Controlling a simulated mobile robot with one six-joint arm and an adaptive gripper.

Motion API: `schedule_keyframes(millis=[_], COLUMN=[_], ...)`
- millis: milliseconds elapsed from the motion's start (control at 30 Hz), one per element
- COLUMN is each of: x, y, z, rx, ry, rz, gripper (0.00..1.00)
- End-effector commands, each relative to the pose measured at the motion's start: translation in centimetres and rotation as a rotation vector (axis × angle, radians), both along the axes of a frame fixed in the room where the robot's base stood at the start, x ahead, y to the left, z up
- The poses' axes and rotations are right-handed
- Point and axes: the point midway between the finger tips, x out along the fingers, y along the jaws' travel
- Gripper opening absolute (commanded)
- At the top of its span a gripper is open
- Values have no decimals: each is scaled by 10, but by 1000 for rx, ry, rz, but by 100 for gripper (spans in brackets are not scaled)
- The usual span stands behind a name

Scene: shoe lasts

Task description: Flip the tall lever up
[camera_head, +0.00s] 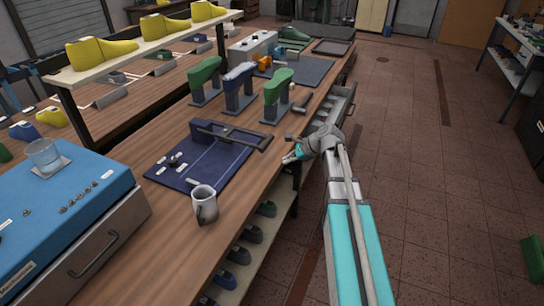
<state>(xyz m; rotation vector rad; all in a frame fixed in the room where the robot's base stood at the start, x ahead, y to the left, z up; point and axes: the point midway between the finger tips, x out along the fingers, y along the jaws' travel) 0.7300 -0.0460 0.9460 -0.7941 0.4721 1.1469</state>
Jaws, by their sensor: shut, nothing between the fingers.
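My gripper (290,156) has teal fingers and is shut and empty. It is at the right edge of the wooden workbench, just right of a dark blue board (215,160). A long dark bar (232,135) lies across the far part of this board. Small dark fittings (174,160) stand on its near left part. A blue box (65,205) at the left has several small knobs on top. A light grey box (252,46) at the back also has small fittings. I cannot tell which part is the tall lever. My gripper appears apart from all of these.
A grey mug (204,205) stands near the bench's front edge. Green and blue shoe lasts on stands (238,88) are behind the board. An open drawer (338,105) juts out beyond my gripper. The floor at right is mostly clear.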

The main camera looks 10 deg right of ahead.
Motion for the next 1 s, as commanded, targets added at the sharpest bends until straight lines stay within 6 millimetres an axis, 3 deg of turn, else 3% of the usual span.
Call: schedule_keyframes(millis=[33,100,333,1000], x=[14,27,51,57], y=[-10,-19,-41,-43], z=[-11,-12,-11,-11], rx=[61,148,348,394], ry=[23,61,150,172], rz=[-68,-155,-334,-373], gripper=[0,0,0,0])
